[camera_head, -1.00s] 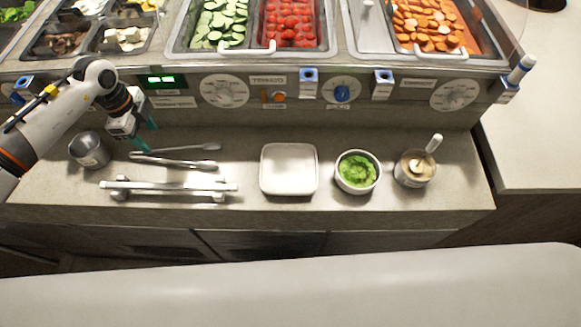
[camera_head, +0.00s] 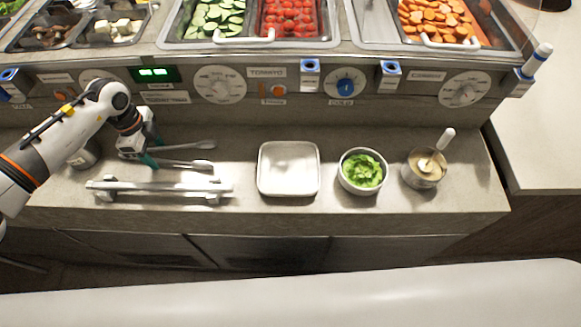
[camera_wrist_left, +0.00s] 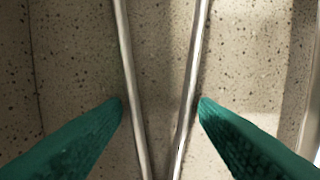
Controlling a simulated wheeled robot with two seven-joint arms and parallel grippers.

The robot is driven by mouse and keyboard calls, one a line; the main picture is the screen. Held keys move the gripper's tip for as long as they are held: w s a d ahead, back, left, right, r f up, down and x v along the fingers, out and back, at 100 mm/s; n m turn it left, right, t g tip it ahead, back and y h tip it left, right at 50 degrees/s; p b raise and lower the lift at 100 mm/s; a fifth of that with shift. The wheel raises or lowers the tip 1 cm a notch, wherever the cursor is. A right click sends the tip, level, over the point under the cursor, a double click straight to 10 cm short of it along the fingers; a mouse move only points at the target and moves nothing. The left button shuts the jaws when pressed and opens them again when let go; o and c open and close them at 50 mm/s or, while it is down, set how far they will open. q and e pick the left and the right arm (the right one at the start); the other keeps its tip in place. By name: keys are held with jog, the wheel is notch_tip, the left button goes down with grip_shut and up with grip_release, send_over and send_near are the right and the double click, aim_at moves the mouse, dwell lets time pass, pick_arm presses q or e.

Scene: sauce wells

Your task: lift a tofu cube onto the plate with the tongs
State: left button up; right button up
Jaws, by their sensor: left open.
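The silver tongs (camera_head: 196,146) lie on the counter at the left, their two arms spread toward the right. My left gripper (camera_head: 153,150) is over their left end, with its teal fingers apart. In the left wrist view the two tong arms (camera_wrist_left: 130,60) run between the open fingers (camera_wrist_left: 161,103), converging toward the bottom; I see no grip on them. The white tofu cubes (camera_head: 122,27) sit in a small dark bin at the upper left. The white square plate (camera_head: 288,181) is empty at the counter's middle. My right gripper is out of view.
A metal rack (camera_head: 160,186) stands in front of the tongs. A metal cup (camera_head: 86,156) is partly hidden behind my left arm. A bowl of green food (camera_head: 361,170) and a sauce pot with a spoon (camera_head: 423,168) stand right of the plate. The dial panel (camera_head: 219,84) rises behind.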

pick_arm(q)
jog(key=c, duration=0.7)
notch_tip(320, 180, up, 12)
jog(key=p, duration=0.9)
jog(key=shift+p, duration=0.4)
jog(key=shift+r, duration=0.1)
